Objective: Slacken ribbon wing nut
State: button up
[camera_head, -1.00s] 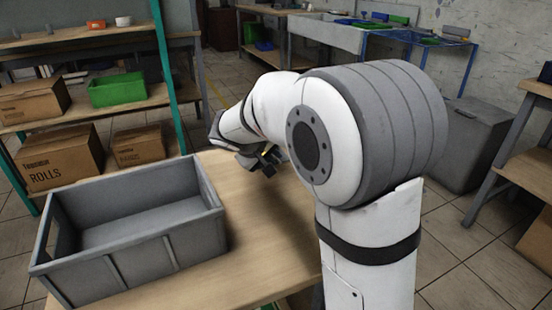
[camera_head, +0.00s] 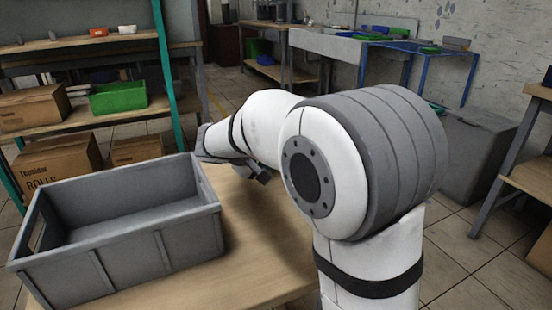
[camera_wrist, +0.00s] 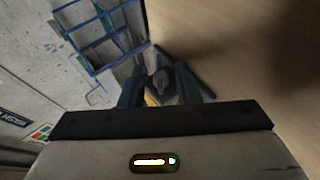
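My gripper (camera_head: 258,174) hangs low over the wooden table (camera_head: 262,238), right of the grey crate and mostly hidden behind my arm. In the wrist view its two dark fingers (camera_wrist: 160,92) stand apart. A small grey shape (camera_wrist: 161,78) shows between or just beyond them, beside dark bars and a bit of yellow. It may be the wing nut and its fixture, but it is too blurred to be sure. I cannot tell whether the fingers touch it. No ribbon can be made out.
The empty grey crate (camera_head: 150,253) takes up the table's left side. Behind it, shelves hold cardboard boxes (camera_head: 62,160) and a green bin (camera_head: 118,97). A blue-framed bench (camera_head: 420,47) stands at the back right, with a grey cabinet (camera_head: 482,150) near it.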

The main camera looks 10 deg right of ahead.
jog(key=shift+o, duration=0.6)
jog(key=shift+s+a, duration=0.1)
jog(key=p+v, duration=0.2)
jog(key=v, duration=0.4)
jog(key=shift+r+p, duration=0.25)
jog(key=shift+p, duration=0.05)
jog(key=shift+s+a+r, duration=0.25)
jog(key=shift+s+a, duration=0.15)
jog(key=shift+a, duration=0.05)
